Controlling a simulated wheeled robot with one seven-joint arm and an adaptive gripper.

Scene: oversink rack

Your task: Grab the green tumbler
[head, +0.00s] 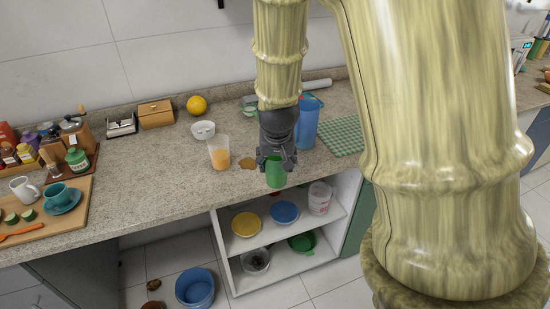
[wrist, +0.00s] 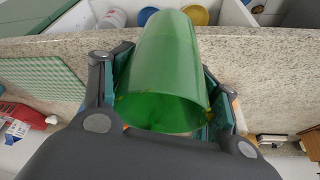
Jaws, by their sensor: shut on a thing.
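The green tumbler (head: 276,172) is at the front edge of the granite counter in the head view. My gripper (head: 275,160) comes down from above and is shut on it. In the wrist view the tumbler (wrist: 165,75) fills the middle, with its open rim towards the camera. My gripper's fingers (wrist: 162,95) lie on its two sides. Whether the tumbler's base touches the counter cannot be told.
A clear cup with orange contents (head: 219,153) stands left of my gripper, and a blue pitcher (head: 306,124) stands close behind on the right. A green checked mat (head: 342,136) lies further right. Open shelves with bowls (head: 246,223) are below the counter edge.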

